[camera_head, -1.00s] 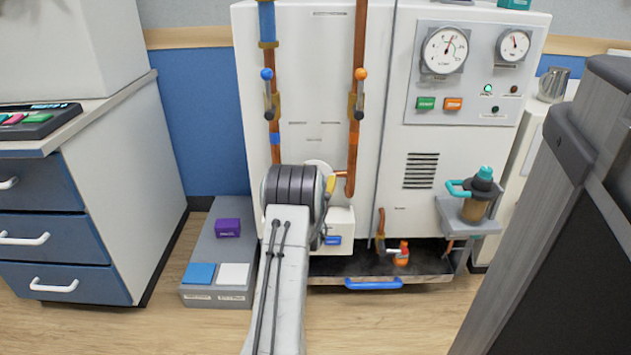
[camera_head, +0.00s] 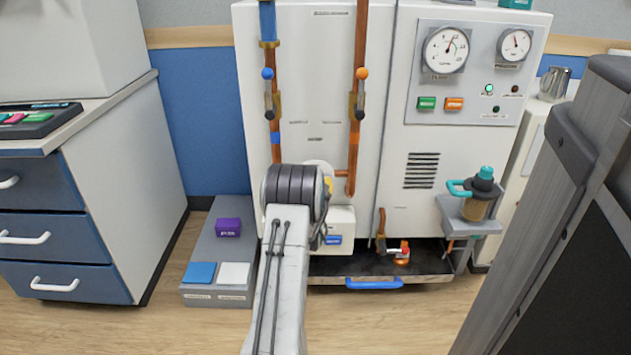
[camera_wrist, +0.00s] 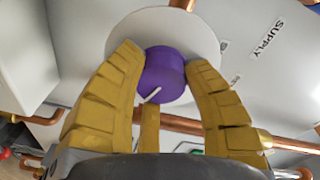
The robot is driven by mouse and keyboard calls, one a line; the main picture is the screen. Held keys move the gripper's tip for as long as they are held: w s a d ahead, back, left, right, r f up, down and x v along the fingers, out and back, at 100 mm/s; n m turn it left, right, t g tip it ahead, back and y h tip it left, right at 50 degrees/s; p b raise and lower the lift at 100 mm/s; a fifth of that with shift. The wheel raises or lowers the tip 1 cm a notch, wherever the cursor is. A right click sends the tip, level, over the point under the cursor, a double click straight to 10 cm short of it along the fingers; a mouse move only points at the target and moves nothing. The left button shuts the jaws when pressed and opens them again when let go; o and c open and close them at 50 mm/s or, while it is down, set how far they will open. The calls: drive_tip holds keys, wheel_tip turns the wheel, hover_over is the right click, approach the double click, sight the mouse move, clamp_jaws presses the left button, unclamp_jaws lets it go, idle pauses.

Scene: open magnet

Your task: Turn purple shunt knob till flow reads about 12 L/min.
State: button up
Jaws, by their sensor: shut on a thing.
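The purple shunt knob (camera_wrist: 165,75) shows in the wrist view, in front of a round white plate (camera_wrist: 205,35). A pale pointer mark sits at its lower left edge. My gripper (camera_wrist: 165,80) has its yellow fingers closed around the knob's sides. In the head view my arm hides the knob, and only a little of my gripper (camera_head: 328,186) shows. The flow gauge (camera_head: 446,50) is the larger dial at the upper right of the white cabinet; its needle points up and slightly right, and its numbers are too small to read.
A smaller gauge (camera_head: 515,44) sits right of the flow gauge. A tray with a blue handle (camera_head: 373,284) is below. A grey post stands at right.

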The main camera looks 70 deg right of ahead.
drive_tip(key=shift+s+d+r+m, duration=0.15)
drive_tip(key=shift+r+m, duration=0.3)
drive_tip(key=shift+m, duration=0.35)
drive_tip(key=o, duration=1.2)
drive_tip(key=shift+s, duration=0.1)
drive_tip(key=shift+c, duration=0.2)
drive_tip(key=shift+f, duration=0.2)
drive_tip(key=shift+a, duration=0.2)
drive_tip(key=shift+a, duration=0.2)
drive_tip(key=v, duration=1.1)
